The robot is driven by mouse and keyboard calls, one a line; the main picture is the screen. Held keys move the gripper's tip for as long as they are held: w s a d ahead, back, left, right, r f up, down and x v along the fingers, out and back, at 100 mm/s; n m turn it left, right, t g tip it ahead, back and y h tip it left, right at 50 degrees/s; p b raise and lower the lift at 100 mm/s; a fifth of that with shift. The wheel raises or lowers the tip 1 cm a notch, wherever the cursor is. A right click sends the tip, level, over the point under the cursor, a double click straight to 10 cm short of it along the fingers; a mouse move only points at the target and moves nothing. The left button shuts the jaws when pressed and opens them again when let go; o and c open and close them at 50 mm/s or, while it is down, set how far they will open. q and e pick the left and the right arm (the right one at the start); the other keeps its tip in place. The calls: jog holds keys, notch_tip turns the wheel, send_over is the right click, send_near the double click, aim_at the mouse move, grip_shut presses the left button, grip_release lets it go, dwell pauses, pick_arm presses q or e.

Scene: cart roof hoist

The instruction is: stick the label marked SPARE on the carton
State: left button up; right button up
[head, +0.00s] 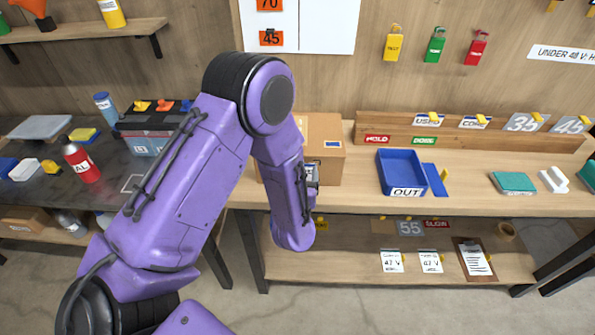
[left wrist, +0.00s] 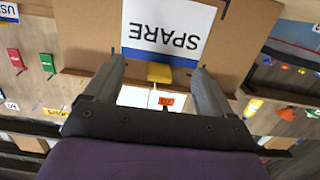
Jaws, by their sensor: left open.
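The brown carton (head: 325,160) stands on the bench, partly hidden behind my left arm. In the left wrist view the carton face (left wrist: 85,30) fills the top. The white SPARE label (left wrist: 168,28), with a blue band and a yellow tab (left wrist: 159,72), appears flat against that face. Its lettering looks upside down there. My left gripper (left wrist: 160,68) is open. Its fingers lie on either side of the yellow tab, with gaps visible, so the label is not gripped. In the head view this gripper is mostly hidden by my arm. My right gripper is out of view.
A blue tray marked OUT (head: 406,186) stands right of the carton. Behind it is a wooden rack (head: 470,143) with signs on it. A red can (head: 82,163) and a toolbox (head: 147,135) are left, on the dark bench. A lower shelf (head: 345,262) holds cards and a clipboard.

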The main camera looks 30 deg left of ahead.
pick_arm(q)
jog(key=v, duration=0.6)
jog(key=shift+f+p, duration=0.3)
jog(key=shift+f, duration=0.05)
jog(key=b+v, duration=0.1)
jog(key=v, duration=0.9)
jog(key=shift+s+d, duration=0.2)
jog(key=shift+s, duration=0.1)
